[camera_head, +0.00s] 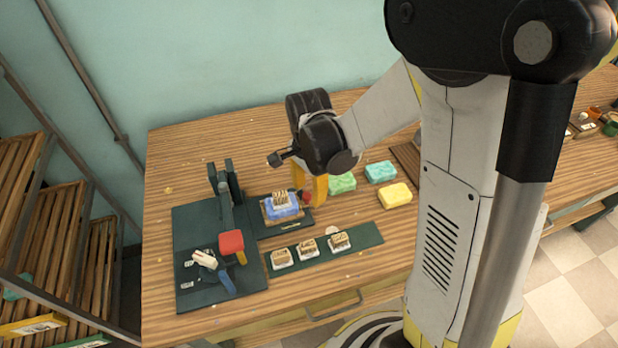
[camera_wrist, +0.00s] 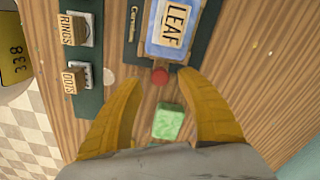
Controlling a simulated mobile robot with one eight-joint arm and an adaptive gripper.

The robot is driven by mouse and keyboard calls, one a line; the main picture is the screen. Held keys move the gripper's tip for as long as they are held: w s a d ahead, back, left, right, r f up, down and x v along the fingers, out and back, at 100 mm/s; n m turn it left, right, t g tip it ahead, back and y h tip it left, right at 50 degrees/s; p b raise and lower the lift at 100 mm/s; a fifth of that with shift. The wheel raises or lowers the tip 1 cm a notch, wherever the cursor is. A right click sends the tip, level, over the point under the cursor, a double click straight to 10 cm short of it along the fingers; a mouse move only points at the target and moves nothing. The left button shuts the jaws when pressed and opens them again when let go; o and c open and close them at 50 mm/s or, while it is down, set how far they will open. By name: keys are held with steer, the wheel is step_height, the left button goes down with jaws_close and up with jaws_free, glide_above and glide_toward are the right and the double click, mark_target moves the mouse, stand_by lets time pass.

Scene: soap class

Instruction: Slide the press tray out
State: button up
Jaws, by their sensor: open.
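The press tray (camera_head: 266,231) is a dark green plate beside the press (camera_head: 222,185). It carries a blue soap block (camera_head: 283,212) with a wooden stamp marked LEAF (camera_wrist: 174,25) on top. A red knob (camera_head: 307,197) sits at the tray's right end; it also shows in the wrist view (camera_wrist: 160,76). My gripper (camera_head: 309,194) is open, its yellow fingers pointing down at the knob. In the wrist view my gripper (camera_wrist: 161,84) has one fingertip on each side of the knob, with gaps; contact is not visible.
A green strip (camera_head: 365,238) holding three stamps lies in front of the tray. Green (camera_head: 341,183), teal (camera_head: 380,172) and yellow (camera_head: 395,195) soap blocks lie to the right. The press's red lever handle (camera_head: 231,243) is at left. Bare wood lies between tray and blocks.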

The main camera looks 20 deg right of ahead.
step_height(320, 180, up, 11)
steer(key=shift+f, duration=0.1)
stand_by(0.5)
steer(key=s+d+r+n+t, duration=0.1)
steer(key=s+r+n+t, duration=0.5)
steer(key=s+n, duration=0.4)
steer(key=shift+s+d+r+n+t, duration=0.25)
steer(key=shift+n+t, duration=0.35)
steer(key=shift+n, duration=1.3)
